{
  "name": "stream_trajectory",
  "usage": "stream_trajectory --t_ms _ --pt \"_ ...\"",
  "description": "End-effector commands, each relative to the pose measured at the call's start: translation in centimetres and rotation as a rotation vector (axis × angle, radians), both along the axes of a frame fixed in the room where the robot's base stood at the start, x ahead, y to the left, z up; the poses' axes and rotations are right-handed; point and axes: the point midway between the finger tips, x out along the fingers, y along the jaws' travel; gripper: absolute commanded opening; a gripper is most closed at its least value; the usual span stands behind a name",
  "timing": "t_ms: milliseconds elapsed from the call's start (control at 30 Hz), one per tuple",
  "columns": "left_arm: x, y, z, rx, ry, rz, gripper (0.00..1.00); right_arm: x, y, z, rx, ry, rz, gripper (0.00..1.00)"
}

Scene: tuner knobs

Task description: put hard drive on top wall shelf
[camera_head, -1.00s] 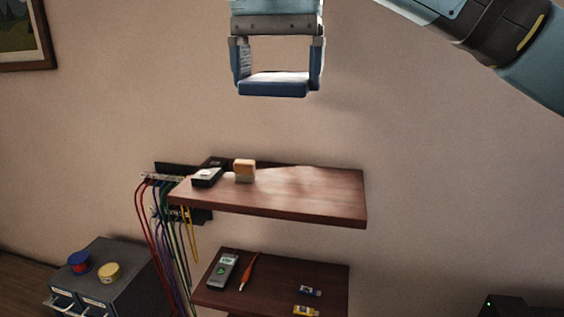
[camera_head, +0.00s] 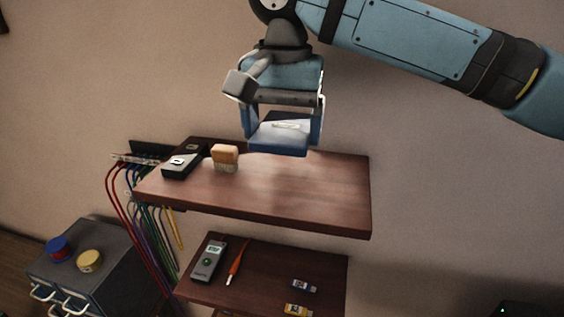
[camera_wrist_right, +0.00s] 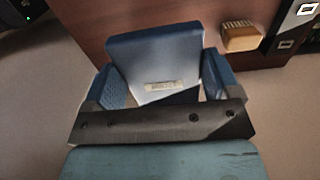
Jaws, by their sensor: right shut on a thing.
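My right gripper (camera_head: 283,125) is shut on the hard drive (camera_head: 278,136), a flat blue box with a pale face and a small label. In the right wrist view the hard drive (camera_wrist_right: 160,68) sits between the two blue fingers. In the head view it overlaps the back edge of the top wall shelf (camera_head: 310,190), a brown wooden board. It appears held above the board, and I cannot tell the exact gap. The shelf (camera_wrist_right: 90,20) also shows behind the drive in the wrist view. My left gripper is not in view.
A black box (camera_head: 182,161) and a wood-topped brush-like block (camera_head: 225,157) stand on the top shelf's left part. Its middle and right are clear. A lower shelf (camera_head: 265,270) holds a meter, an orange tool and small items. Coloured cables (camera_head: 122,210) hang at left.

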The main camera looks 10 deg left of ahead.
Motion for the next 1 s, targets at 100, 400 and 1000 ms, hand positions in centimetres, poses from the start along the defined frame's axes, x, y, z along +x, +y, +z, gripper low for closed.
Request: stream_trajectory --t_ms 100,400,1000 --pt "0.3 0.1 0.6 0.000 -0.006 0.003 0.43 0.0 -0.1 -1.8 0.000 0.001 0.001 0.54" --pt "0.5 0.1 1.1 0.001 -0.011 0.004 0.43 0.0 -0.1 -4.4 0.000 0.002 0.000 0.54" --pt "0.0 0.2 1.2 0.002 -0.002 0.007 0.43 0.0 0.0 -7.5 0.000 0.000 0.000 0.92"
